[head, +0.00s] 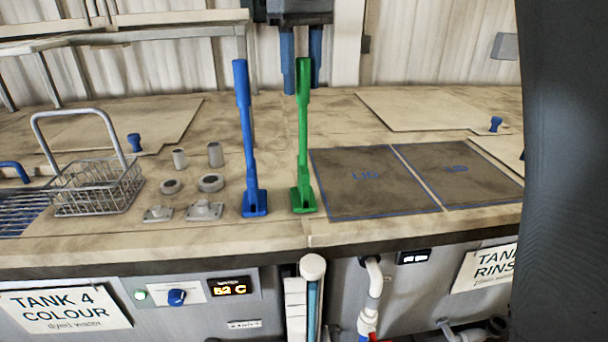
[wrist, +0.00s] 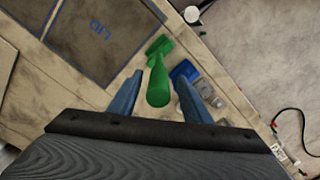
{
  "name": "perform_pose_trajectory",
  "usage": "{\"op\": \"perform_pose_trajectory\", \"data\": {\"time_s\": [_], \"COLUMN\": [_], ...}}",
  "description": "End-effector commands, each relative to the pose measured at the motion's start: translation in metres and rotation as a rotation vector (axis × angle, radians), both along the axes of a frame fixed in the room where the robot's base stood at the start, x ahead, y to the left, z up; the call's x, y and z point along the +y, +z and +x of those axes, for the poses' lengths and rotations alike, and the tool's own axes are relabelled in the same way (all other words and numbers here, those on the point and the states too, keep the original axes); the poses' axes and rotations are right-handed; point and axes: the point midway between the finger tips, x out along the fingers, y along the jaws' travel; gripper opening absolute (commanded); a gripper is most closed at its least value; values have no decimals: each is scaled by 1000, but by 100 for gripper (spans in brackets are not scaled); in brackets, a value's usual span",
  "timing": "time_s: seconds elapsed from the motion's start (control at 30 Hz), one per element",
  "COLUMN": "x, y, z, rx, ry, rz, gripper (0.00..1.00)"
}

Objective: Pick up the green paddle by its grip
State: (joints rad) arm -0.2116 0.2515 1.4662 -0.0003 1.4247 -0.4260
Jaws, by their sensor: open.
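The green paddle (head: 303,135) stands upright on the bench, its grip at the top and its wide foot on the surface. My gripper (head: 301,84) is open above and around the top of the grip in the head view, with blue fingers pointing down. In the wrist view the green paddle (wrist: 158,80) shows from above between the two fingertips (wrist: 158,82), with clear gaps on both sides. I cannot tell whether the fingers reach down past the grip's end.
A blue paddle (head: 247,140) stands upright just left of the green one. Farther left are several small metal parts (head: 210,182) and a wire basket (head: 98,187). Dark lid areas (head: 365,183) lie to the right. The bench front edge is close to the paddles.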

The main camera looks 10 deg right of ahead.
Motion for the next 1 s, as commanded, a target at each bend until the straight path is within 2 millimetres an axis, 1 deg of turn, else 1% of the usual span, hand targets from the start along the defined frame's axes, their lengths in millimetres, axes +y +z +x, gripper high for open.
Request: {"op": "perform_pose_trajectory", "data": {"time_s": [0.2,0.3,0.53,0.57,0.8,0.83,1.0], "x": [-2,-2,-3,-3,-3,-3,-3], "y": [-25,-32,-34,-34,-34,-34,-34], "z": [1,2,2,2,2,2,2], "rx": [2,0,-1,-1,-1,-1,-1], "ry": [-3,-4,-5,-5,-6,-6,-6], "rz": [0,0,1,1,1,1,1], "gripper": [44,44,44,43,2,0,0]}}
